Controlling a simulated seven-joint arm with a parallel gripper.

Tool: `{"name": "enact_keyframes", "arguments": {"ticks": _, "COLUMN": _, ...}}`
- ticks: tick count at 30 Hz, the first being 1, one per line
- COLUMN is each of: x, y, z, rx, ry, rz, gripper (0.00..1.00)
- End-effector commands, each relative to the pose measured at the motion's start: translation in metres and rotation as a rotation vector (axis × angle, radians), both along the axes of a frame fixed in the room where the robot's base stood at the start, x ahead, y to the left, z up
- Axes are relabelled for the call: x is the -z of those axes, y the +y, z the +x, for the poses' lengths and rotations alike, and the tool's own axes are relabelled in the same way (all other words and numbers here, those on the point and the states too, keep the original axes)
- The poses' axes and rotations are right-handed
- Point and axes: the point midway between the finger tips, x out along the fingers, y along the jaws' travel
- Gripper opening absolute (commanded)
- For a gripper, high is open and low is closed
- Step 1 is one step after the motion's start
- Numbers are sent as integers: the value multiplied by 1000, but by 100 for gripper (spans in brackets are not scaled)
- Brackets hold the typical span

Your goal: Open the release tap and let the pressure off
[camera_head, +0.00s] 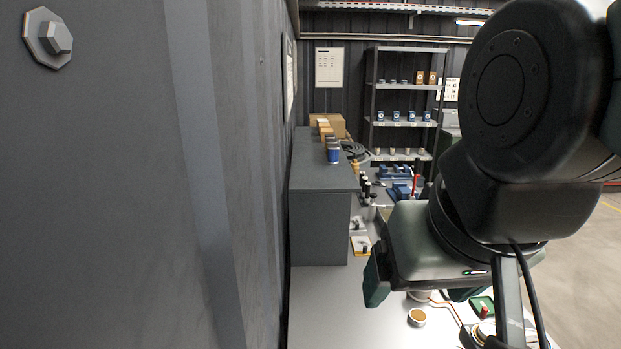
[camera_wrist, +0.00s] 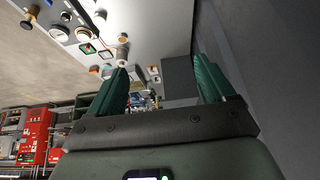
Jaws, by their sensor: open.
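I cannot pick out the release tap for certain in either view. My gripper (camera_head: 415,296) hangs over the pale worktop in the head view, its green fingers apart. In the wrist view my gripper (camera_wrist: 160,78) shows two green fingers wide apart with nothing held between them. A small round cup with a brown top (camera_head: 417,317) stands on the worktop just below my gripper.
A dark wall (camera_head: 130,180) fills the left. A grey cabinet (camera_head: 320,220) stands on the worktop, with a blue can (camera_head: 334,155) on top. Blue vises (camera_head: 397,190) and a shelf rack (camera_head: 407,50) are behind. In the wrist view a red cabinet (camera_wrist: 35,135) is at lower left.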

Motion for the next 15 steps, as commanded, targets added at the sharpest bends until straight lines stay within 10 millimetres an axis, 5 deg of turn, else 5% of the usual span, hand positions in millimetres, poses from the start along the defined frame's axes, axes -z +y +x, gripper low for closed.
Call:
{"name": "enact_keyframes", "arguments": {"ticks": 8, "x": 28, "y": -30, "z": 54, "rx": 501, "ry": 201, "rz": 354, "gripper": 39}}
{"name": "enact_keyframes", "arguments": {"ticks": 15, "x": 83, "y": -97, "z": 109, "rx": 1210, "ry": 378, "rz": 652, "gripper": 39}}
